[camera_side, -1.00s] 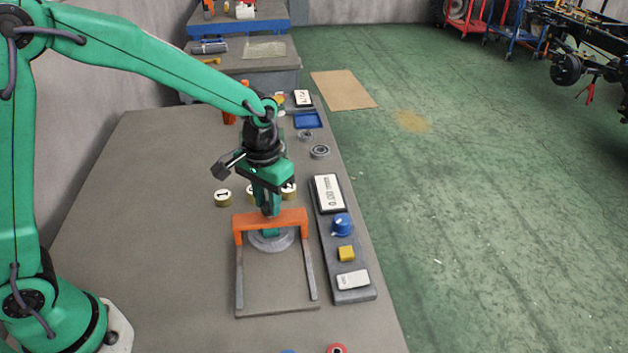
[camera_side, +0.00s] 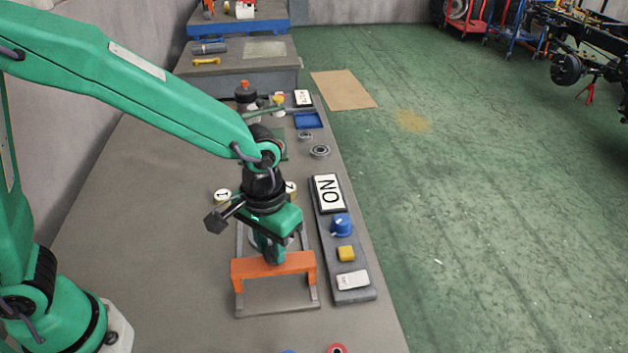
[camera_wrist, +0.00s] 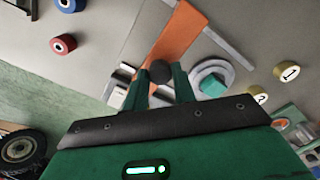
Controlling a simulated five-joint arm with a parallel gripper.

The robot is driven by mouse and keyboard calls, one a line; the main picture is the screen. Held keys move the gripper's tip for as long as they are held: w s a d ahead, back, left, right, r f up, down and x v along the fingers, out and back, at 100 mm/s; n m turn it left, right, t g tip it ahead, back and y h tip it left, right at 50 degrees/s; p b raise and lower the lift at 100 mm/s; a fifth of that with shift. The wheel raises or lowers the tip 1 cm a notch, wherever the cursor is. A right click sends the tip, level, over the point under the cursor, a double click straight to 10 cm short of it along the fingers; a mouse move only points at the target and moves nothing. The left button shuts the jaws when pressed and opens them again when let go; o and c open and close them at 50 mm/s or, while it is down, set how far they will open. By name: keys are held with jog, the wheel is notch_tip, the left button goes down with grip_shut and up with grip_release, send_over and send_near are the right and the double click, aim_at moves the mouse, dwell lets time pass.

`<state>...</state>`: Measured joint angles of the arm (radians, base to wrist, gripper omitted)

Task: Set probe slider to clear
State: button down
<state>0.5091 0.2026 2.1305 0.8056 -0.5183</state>
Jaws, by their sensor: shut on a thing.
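The probe slider is an orange bridge (camera_side: 294,263) across two grey rails (camera_side: 314,290) on the bench, near their front end in the side view. It also shows in the wrist view (camera_wrist: 184,30). My gripper (camera_side: 272,260) is down at the bridge. In the wrist view its green fingers (camera_wrist: 161,84) are closed around a dark round knob (camera_wrist: 162,71) at the bridge. A round grey disc (camera_wrist: 203,68) with a green block (camera_wrist: 212,85) on it lies beside the bridge, clear of it in the wrist view.
A panel (camera_side: 330,228) right of the rails carries a display (camera_side: 327,193) with large sideways letters N and O, a blue dial (camera_side: 342,224), a yellow button (camera_side: 345,254) and a white label (camera_side: 352,280). Numbered tins (camera_side: 222,196) stand behind. Bare bench lies left.

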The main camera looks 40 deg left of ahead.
jog(key=shift+s+d+r, duration=0.1)
jog(key=shift+d, duration=0.15)
jog(key=c, duration=1.1)
grip_release()
jog(key=shift+c, duration=0.2)
jog(key=shift+a, duration=0.1)
jog(key=shift+r, duration=3.9)
jog(key=shift+a, duration=0.1)
jog(key=s+a+r+t, duration=0.2)
jog(key=s+a+r, duration=0.1)
jog(key=a, duration=0.6)
jog(key=s+a+r+t, duration=0.3)
jog(key=s+a, duration=0.3)
jog(key=a, duration=0.2)
jog(key=shift+a+r+t, duration=0.3)
jog(key=shift+a+r, duration=0.05)
jog(key=shift+a, duration=0.05)
